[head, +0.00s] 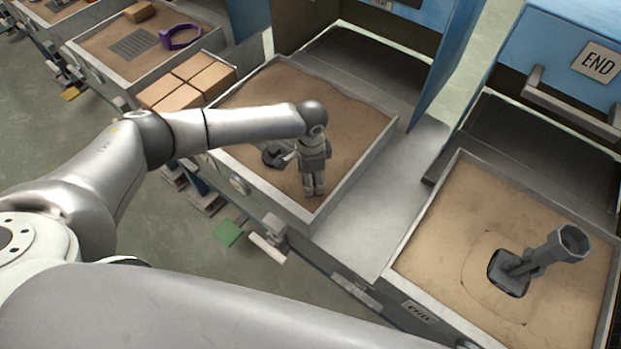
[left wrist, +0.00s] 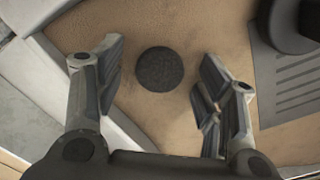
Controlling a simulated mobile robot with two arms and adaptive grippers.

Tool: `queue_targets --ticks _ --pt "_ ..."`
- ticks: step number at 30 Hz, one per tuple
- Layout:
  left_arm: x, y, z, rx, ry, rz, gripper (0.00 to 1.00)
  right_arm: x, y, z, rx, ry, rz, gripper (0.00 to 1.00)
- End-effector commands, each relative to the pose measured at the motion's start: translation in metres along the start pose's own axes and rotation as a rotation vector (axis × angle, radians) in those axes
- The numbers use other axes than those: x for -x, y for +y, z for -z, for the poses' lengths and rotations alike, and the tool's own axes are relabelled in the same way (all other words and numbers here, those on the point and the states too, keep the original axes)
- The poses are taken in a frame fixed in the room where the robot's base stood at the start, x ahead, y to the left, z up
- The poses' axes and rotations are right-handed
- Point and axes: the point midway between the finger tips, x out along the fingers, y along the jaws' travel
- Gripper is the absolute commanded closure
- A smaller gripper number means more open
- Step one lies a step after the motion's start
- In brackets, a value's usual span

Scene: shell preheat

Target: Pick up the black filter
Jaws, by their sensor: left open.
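The black filter (left wrist: 160,69) is a small dark round disc lying flat on the sand, near the centre of the left wrist view. My left gripper (left wrist: 161,75) is open, with one finger to each side of the filter and not touching it. In the head view my left gripper (head: 314,192) points down over the middle sand tray (head: 362,160). The filter is not visible there. My right gripper is not in view.
A tray wall (left wrist: 75,75) is close to the left finger. The right sand tray (head: 420,300) holds a grey funnel-shaped part (head: 545,258). Tan blocks (head: 188,84) sit left of the middle tray.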

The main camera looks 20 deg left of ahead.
Motion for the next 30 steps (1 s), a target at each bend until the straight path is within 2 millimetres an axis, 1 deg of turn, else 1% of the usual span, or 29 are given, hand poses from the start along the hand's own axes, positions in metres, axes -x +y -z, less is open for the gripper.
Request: queue_targets --ticks 5,12,14,25,28,30 --pt "0.0 0.0 0.0 0.0 0.0 0.0 0.37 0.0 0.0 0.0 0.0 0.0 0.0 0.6" --pt "0.0 0.0 0.0 0.0 -0.001 0.0 0.67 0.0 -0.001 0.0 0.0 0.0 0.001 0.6" --pt "0.0 0.0 0.0 0.0 -0.001 0.0 0.75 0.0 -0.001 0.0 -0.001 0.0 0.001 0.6" --pt "0.002 0.0 0.0 0.0 0.0 0.0 0.75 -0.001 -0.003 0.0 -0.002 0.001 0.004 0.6" --pt "0.006 -0.001 0.0 0.001 0.0 0.0 0.75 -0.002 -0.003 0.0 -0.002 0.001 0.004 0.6" --pt "0.013 -0.001 0.0 0.0 0.002 0.001 0.75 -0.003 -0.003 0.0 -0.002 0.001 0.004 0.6"
